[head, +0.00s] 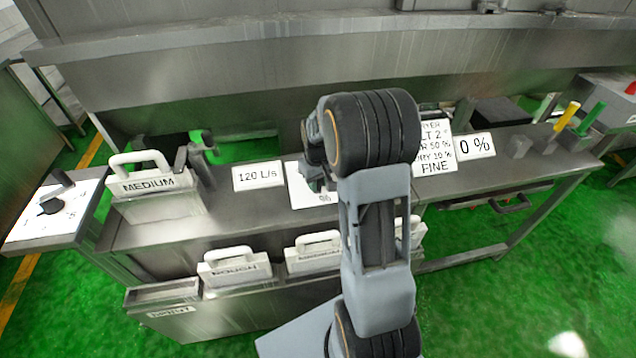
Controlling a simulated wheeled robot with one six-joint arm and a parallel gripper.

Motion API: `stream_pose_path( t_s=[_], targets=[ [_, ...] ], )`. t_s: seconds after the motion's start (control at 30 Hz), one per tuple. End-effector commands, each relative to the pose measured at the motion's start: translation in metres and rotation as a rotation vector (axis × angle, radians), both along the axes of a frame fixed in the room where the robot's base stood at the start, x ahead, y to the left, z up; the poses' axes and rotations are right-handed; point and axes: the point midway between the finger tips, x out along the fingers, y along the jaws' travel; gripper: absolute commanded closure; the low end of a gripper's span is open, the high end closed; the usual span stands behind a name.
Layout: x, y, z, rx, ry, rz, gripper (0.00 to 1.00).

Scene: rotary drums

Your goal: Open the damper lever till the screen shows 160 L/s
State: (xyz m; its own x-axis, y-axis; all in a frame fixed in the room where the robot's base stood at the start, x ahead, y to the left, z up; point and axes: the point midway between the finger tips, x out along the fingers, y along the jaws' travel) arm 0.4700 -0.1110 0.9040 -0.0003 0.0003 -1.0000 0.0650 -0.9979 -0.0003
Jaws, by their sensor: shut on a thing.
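The screen (258,176) is a white panel on the steel bench and reads 120 L/s. Just right of it stands a white plate (303,190) with small dark marks, partly covered by my arm. My gripper (318,180) is at this plate, largely hidden behind my wrist. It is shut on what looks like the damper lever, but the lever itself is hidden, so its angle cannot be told.
A MEDIUM box (152,190) with a white handle stands left of the screen. Handled boxes (235,268) sit in a lower front rack. A dial (52,205) is far left. On the right are a text sheet (436,148), a 0 % panel (475,146) and yellow (568,115) and green (592,118) handles.

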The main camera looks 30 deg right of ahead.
Motion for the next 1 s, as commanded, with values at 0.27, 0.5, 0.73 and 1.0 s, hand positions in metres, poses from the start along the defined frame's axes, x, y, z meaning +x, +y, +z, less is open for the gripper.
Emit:
stream_pose_path(
  t_s=[0.27, 0.5, 0.73, 1.0],
  targets=[
    [0.0079, 0.0103, 0.0007, -0.001, -0.002, -0.144, 1.00],
    [0.0086, 0.0111, 0.0010, -0.001, -0.002, -0.156, 1.00],
    [0.0085, 0.0113, 0.0009, -0.001, -0.002, -0.154, 0.58],
    [0.0082, 0.0116, 0.0003, -0.001, -0.001, -0.154, 0.46]
  ],
)
